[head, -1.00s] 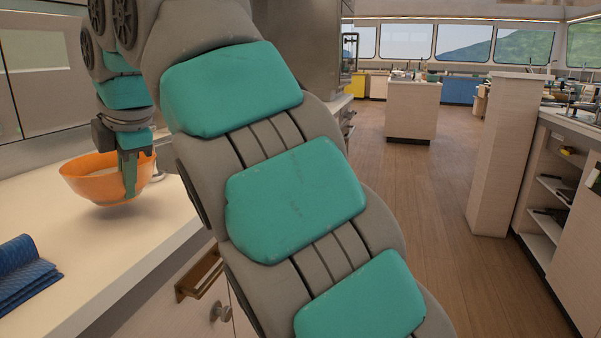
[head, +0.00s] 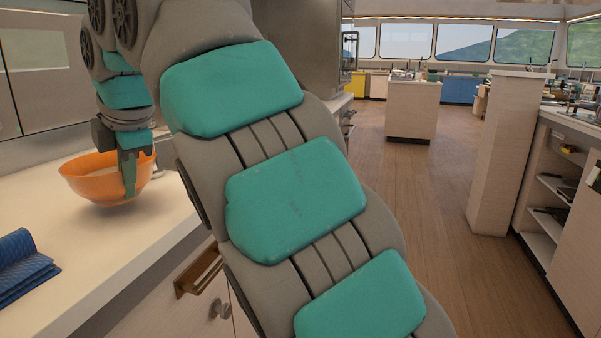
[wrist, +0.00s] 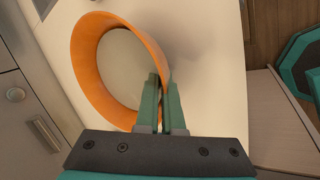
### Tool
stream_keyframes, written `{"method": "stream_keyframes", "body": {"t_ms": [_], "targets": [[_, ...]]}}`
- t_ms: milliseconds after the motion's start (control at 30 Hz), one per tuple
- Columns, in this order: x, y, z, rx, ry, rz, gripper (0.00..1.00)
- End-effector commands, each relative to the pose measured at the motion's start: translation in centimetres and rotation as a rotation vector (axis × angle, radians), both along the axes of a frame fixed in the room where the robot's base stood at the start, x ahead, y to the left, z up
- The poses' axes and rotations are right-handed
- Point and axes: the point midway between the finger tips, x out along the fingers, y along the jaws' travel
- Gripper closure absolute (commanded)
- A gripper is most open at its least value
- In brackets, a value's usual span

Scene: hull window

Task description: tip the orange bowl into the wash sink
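The orange bowl (head: 88,186) is at the left of the head view, over the pale counter. It also shows in the wrist view (wrist: 88,72), with a pale beige round area inside it; I cannot tell whether that is contents. My gripper (head: 130,172) points down at the bowl's right side. In the wrist view my gripper (wrist: 162,88) has its two green fingers close together, one on each side of the bowl wall, pinching it. The bowl looks about level. I cannot tell whether its base touches the counter. No wash sink is recognisable in either view.
A folded blue cloth (head: 22,266) lies on the counter (head: 110,240) at the lower left. A cabinet handle (head: 198,272) sticks out below the counter's edge. My arm hides the middle of the head view. Open wooden floor (head: 415,200) lies to the right, beside a pillar (head: 500,150).

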Motion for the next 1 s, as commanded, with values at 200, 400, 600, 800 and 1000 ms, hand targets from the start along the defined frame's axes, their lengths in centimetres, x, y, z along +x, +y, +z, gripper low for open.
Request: {"method": "stream_keyframes", "body": {"t_ms": [200,400,600,800,1000], "targets": [[0.0,0.0,-0.6,0.002,-0.002,0.000,1.00],[0.0,0.0,-1.1,0.002,-0.002,0.000,1.00],[0.0,0.0,-1.6,0.002,-0.002,0.000,1.00],[0.0,0.0,-1.7,0.002,-0.002,0.000,0.86],[0.0,0.0,-1.7,0.001,-0.001,0.000,0.64]]}}
